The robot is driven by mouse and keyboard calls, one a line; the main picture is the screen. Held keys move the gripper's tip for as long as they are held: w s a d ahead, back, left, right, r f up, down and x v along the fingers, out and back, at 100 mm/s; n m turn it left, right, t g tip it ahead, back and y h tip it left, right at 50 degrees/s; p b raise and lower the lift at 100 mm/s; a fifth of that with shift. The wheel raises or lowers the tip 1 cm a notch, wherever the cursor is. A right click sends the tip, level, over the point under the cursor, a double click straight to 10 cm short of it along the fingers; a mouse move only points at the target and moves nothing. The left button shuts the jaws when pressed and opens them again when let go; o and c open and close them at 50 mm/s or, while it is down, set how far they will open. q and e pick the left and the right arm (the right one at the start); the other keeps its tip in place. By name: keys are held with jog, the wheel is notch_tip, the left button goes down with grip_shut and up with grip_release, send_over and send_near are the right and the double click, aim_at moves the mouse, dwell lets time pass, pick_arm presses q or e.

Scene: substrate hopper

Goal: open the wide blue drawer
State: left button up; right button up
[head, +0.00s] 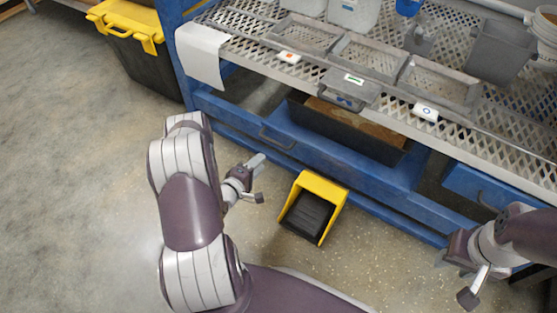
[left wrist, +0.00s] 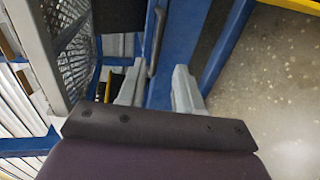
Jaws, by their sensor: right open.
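The wide blue drawer (head: 330,148) is under the mesh bench, its long front facing me. A dark bin with brown contents (head: 355,125) shows behind its front edge; I cannot tell how far the drawer is pulled out. Its dark bar handle (head: 277,138) is on the left part of the front. My left gripper (head: 259,178) is open and empty, a little in front of and below the handle. In the left wrist view the handle (left wrist: 155,42) shows ahead, between the parted fingers (left wrist: 157,92), apart from them. My right gripper (head: 456,280) is open and empty at the lower right.
A yellow and black scoop-shaped bin (head: 314,207) stands on the floor right of my left gripper. A narrower blue drawer (head: 490,190) is at the right. Trays and a grey hopper (head: 500,48) stand on the mesh top (head: 245,48). A yellow-lidded black bin (head: 140,55) is at upper left. Left floor is clear.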

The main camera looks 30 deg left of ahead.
aim_at(277, 145)
pick_arm(q)
jog(key=b+x, duration=0.6)
jog(key=x, duration=0.5)
jog(key=shift+w+d+f+b, duration=0.15)
jog(key=shift+w+b, duration=0.2)
jog(key=shift+w, duration=0.3)
grip_shut()
